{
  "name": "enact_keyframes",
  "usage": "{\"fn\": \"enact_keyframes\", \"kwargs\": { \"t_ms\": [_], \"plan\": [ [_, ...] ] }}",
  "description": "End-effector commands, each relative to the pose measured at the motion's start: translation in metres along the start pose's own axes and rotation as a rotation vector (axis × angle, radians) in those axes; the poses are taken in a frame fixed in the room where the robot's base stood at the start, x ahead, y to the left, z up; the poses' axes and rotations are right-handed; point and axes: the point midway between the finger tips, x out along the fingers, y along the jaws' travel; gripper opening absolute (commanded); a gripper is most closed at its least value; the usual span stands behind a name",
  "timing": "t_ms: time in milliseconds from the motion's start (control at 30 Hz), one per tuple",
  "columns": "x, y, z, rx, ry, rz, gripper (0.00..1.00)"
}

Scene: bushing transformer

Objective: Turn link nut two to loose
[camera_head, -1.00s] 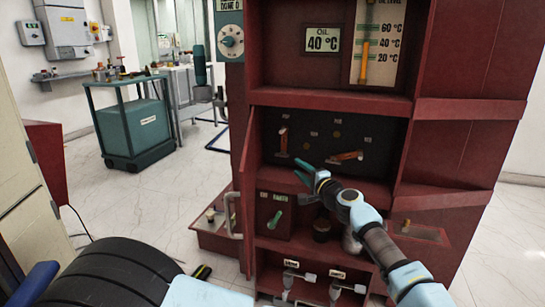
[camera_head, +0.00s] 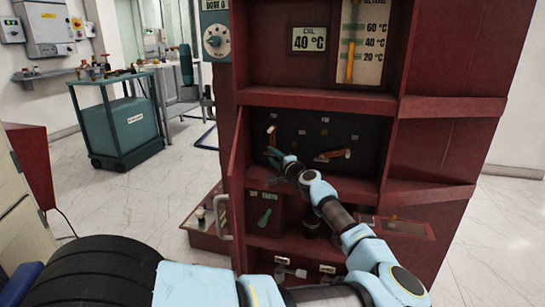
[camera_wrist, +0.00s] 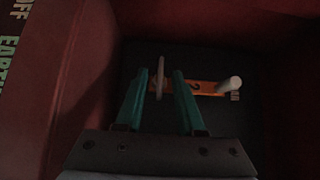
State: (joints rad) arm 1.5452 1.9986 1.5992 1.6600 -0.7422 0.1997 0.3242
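Link two is an orange bar with a dark "2" in the wrist view (camera_wrist: 204,88); it appears to be the left, upright orange link (camera_head: 271,134) on the dark panel (camera_head: 300,120) in the head view. A pale, thin, disc-like nut (camera_wrist: 160,78) stands out from the bar in the wrist view. My gripper (camera_wrist: 161,74) has its two teal fingers apart, one on each side of the nut, with gaps showing. In the head view my gripper (camera_head: 271,155) is at the lower end of the left link and hides it.
A second orange link (camera_head: 333,155) lies slanted to the right on the same panel. The red cabinet walls close in around the recess. A pale post (camera_wrist: 230,84) stands at the bar's right end.

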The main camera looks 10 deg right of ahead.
Motion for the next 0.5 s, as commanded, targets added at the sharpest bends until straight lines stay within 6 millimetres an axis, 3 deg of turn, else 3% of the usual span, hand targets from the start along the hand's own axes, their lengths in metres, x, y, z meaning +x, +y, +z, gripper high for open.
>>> {"fn": "enact_keyframes", "kwargs": {
  "t_ms": [67,400,500],
  "plan": [
    [-0.0001,0.0001,0.0,0.0,0.0,0.0,0.36],
    [-0.0002,0.0003,0.0002,0.0,0.0,0.0,0.0],
    [-0.0003,0.0003,0.0002,0.0,0.0,0.001,0.0]
  ]
}}
